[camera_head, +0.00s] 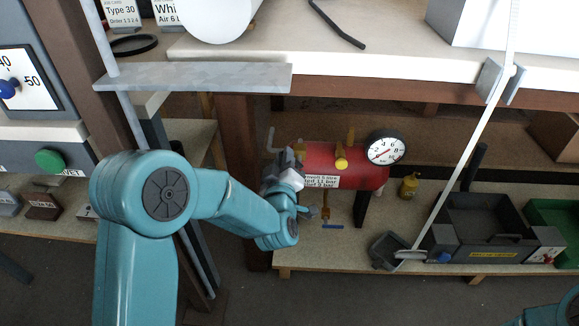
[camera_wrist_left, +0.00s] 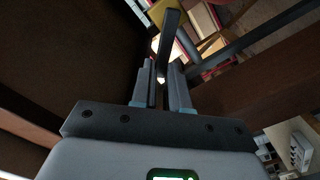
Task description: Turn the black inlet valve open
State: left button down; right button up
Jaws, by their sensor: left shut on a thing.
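A red air tank (camera_head: 345,170) with a white label lies on the low shelf, partly behind my left arm. A yellow fitting (camera_head: 341,160) and a round white gauge (camera_head: 386,148) are on it. My left gripper (camera_head: 288,160) is at the tank's left end. In the left wrist view, my left gripper (camera_wrist_left: 162,85) is shut on a dark, flat lever (camera_wrist_left: 170,42), which looks like the black inlet valve's handle. The valve body is hidden in the head view, and how far the lever is turned cannot be told. My right gripper is not in view.
A table leg (camera_head: 240,150) stands just left of my left gripper, and the tabletop edge (camera_head: 420,72) overhangs the shelf. A yellow bottle (camera_head: 409,187), a long-handled dustpan (camera_head: 390,250), a grey toolbox (camera_head: 470,245) and a green crate (camera_head: 545,215) are to the right.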

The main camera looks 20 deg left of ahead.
pick_arm(q)
jog(key=shift+s+a+f+n+b, duration=0.1)
jog(key=shift+a+f+n, duration=0.15)
jog(key=shift+f+n, duration=0.9)
jog(key=shift+s+a+f+n+b, duration=0.1)
jog(key=shift+a+n, duration=0.2)
jog(key=shift+n, duration=1.75)
jog(key=shift+s+a+f+n+b, duration=0.1)
jog(key=shift+a+f+n, duration=0.15)
jog(key=shift+f+n, duration=0.9)
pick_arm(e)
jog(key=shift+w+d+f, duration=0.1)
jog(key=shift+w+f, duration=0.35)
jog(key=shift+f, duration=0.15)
pick_arm(q)
jog(key=shift+r+n, duration=0.45)
jog(key=shift+n, duration=0.1)
jog(key=c, duration=1.1)
grip_release()
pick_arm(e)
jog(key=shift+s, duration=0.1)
